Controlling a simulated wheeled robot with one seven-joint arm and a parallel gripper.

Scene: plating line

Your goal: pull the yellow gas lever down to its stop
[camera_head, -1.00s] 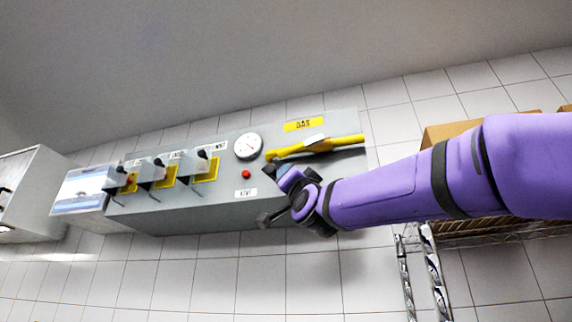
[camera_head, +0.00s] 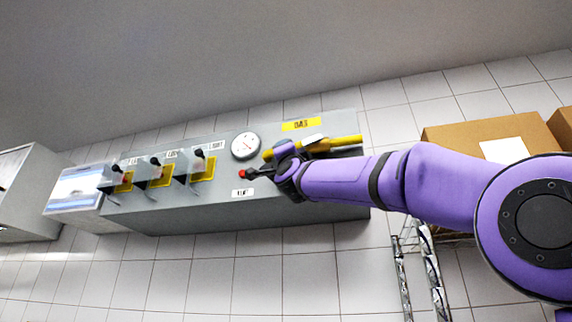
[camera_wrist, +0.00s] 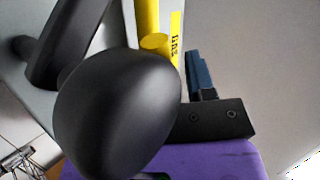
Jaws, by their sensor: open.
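The yellow gas lever (camera_head: 345,141) lies almost level across the right part of the grey panel, below the yellow GAS label (camera_head: 301,125). My gripper (camera_head: 258,173) is open, just below the lever's left end and beside the red button; the wrist hides part of the panel. I cannot tell whether it touches the lever. In the wrist view, yellow parts (camera_wrist: 147,22) stand near the top middle, by the edge of the label (camera_wrist: 176,40). A large dark rounded shape fills the middle left and hides much; I cannot tell what it is.
A round gauge (camera_head: 245,145) sits left of the lever. A red button (camera_head: 243,174) is right by my fingertips. Several black-knobbed switches on yellow plates (camera_head: 204,168) are farther left. Cardboard boxes (camera_head: 460,137) and a wire rack (camera_head: 430,255) stand at the right.

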